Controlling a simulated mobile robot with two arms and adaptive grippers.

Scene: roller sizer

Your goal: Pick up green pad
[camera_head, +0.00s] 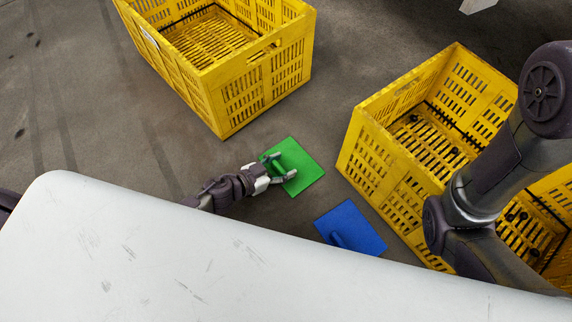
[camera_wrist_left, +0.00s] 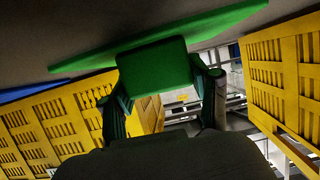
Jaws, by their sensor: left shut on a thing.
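The green pad (camera_head: 307,172) is a flat square plate with a raised green handle, in the middle of the head view, near the floor between the crates. My left gripper (camera_head: 277,170) is shut on its handle. In the left wrist view the handle block (camera_wrist_left: 155,68) sits between the two fingers, with the green plate (camera_wrist_left: 225,22) beyond it. I cannot tell whether the plate touches the floor. My right arm shows at the right of the head view, but its gripper is out of view.
A blue pad (camera_head: 358,222) with a handle lies beside the green one, to the lower right. A yellow crate (camera_head: 262,88) stands behind, and another yellow crate (camera_head: 372,165) stands at the right with several small dark things inside. My white body covers the foreground.

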